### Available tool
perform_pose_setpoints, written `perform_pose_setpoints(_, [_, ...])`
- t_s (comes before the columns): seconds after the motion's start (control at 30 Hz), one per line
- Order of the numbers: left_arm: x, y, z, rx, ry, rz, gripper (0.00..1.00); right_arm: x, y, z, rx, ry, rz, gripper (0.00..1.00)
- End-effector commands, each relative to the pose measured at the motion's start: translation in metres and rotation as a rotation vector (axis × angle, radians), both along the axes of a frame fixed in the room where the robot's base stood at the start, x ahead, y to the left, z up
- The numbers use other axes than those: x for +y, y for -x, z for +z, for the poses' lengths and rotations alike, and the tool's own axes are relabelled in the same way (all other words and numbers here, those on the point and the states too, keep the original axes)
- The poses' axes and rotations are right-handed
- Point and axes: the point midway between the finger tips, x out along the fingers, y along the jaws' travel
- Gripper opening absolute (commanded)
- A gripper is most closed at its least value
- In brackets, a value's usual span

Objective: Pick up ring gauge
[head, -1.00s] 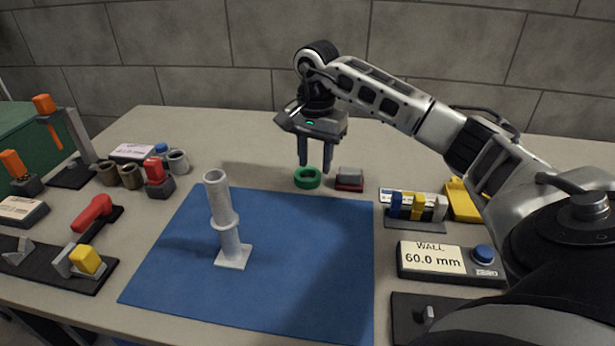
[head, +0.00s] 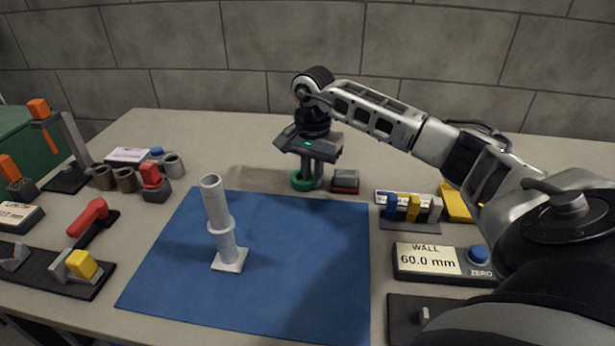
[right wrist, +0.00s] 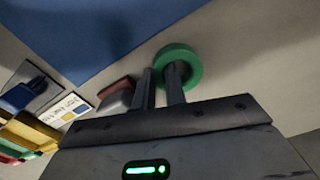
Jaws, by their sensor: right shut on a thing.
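The ring gauge appears to be the green ring (head: 299,181), lying flat on the table just behind the blue mat. My right gripper (head: 313,184) reaches down at it from above, its fingers close together. In the right wrist view the green ring (right wrist: 191,56) shows with one finger in its hole and the other just outside. My right gripper (right wrist: 162,80) is shut on the ring's wall between them. The ring looks to be still on the table. My left gripper is not in view.
A grey and red block (head: 345,181) stands close to the right of the fingers. The blue mat (head: 310,260) holds a grey upright post (head: 220,225). A wall display (head: 430,259) and a rack of coloured pieces (head: 410,208) are at right. Several fixtures stand at left.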

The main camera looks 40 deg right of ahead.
Motion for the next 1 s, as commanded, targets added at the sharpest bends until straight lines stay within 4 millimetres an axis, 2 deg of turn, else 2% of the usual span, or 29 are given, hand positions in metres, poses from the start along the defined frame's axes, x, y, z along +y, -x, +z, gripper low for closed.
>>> perform_pose_setpoints(0.17, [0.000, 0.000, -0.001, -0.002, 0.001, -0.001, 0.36, 0.000, -0.001, 0.008, -0.002, 0.000, 0.000, 0.00])
perform_pose_setpoints(0.37, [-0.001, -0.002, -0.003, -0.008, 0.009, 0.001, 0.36, 0.003, 0.000, 0.035, -0.005, 0.000, 0.002, 0.00])
perform_pose_setpoints(0.7, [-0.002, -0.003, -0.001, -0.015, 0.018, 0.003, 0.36, 0.049, 0.020, 0.094, -0.006, 0.001, 0.004, 0.00])
perform_pose_setpoints(1.0, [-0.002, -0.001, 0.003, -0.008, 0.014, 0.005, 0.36, 0.100, 0.042, 0.118, -0.004, 0.001, 0.004, 0.00])
